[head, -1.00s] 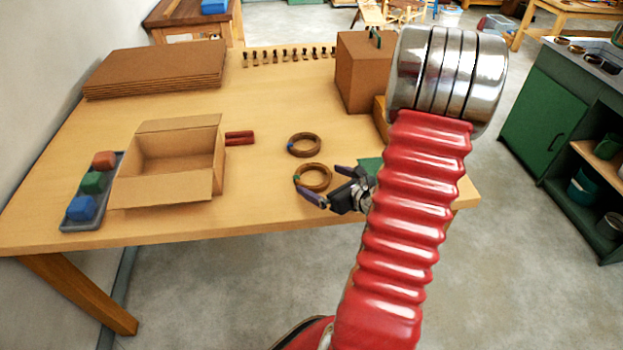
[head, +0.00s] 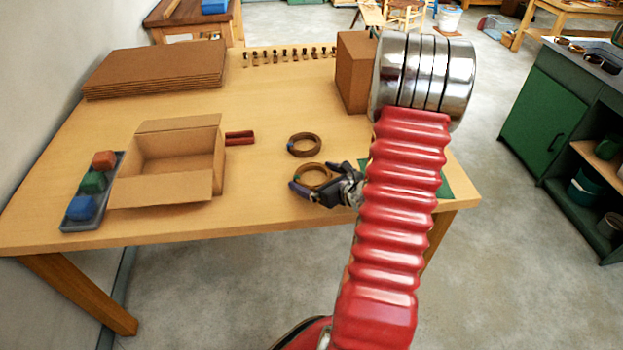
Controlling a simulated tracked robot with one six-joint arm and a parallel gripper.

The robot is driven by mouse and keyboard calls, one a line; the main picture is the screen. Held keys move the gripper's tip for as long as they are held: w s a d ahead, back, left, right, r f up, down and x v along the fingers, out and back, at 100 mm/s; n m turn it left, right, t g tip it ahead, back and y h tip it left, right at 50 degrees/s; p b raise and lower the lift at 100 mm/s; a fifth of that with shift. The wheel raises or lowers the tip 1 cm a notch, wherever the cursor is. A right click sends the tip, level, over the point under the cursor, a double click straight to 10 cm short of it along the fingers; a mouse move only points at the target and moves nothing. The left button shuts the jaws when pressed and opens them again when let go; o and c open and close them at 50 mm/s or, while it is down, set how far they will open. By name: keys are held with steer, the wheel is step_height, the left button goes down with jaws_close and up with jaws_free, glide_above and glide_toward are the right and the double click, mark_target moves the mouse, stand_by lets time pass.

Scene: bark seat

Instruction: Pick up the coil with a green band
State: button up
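The coil with a green band (head: 308,166) is a brown ring lying on the table (head: 250,208), in the middle of the head view. A small green patch shows at its left side. My gripper (head: 310,176) is over the coil's near part, with its fingers spread apart, one at the coil's near left and one at its right. The fingers hide part of the coil, and I cannot tell whether they touch it. A second brown coil (head: 304,154) with a bluish mark at its left lies just behind.
An open cardboard box (head: 165,190) and a grey tray (head: 118,165) of coloured blocks stand at left. Red sticks (head: 239,138) lie beside the box. A brown box (head: 352,72) stands behind right; a green mat (head: 444,188) lies at the right edge.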

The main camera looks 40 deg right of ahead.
steer(key=c, duration=0.9)
steer(key=shift+r, duration=0.1)
step_height(320, 180, up, 10)
stand_by(0.5)
stand_by(0.5)
